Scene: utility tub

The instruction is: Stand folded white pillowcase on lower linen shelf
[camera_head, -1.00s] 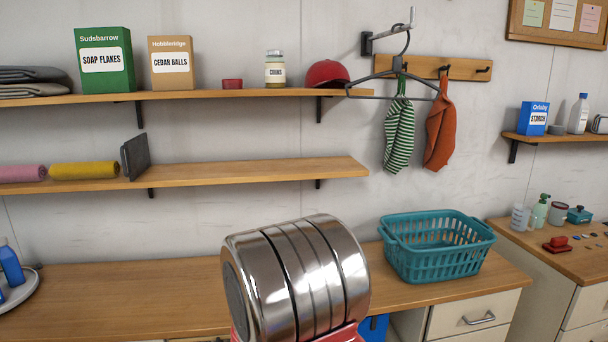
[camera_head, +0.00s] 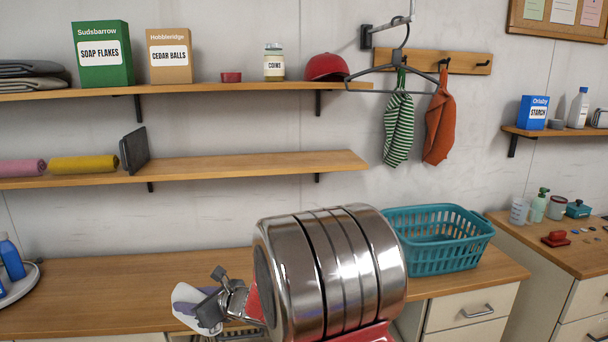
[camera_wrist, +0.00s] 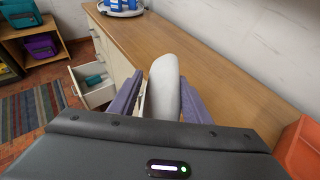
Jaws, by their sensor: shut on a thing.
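A folded white pillowcase (camera_wrist: 163,85) stands between the two fingers of my gripper (camera_wrist: 161,100) in the wrist view. In the head view the gripper (camera_head: 212,308) is at the front edge of the wooden counter, with the white pillowcase (camera_head: 187,297) at its left end, partly hidden by the gripper. The gripper is shut on it. The lower linen shelf (camera_head: 240,167) is on the wall above and beyond the gripper. It holds a pink roll (camera_head: 22,168), a yellow roll (camera_head: 84,164) and an upright dark grey divider (camera_head: 134,150). Its right part is bare.
The upper shelf (camera_head: 215,90) carries boxes, a jar and a red cap (camera_head: 326,67). A grey hanger (camera_head: 402,72) hangs near that shelf's right end. A teal basket (camera_head: 440,238) stands on the counter (camera_head: 110,285) at right. The counter's left middle is mostly clear.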

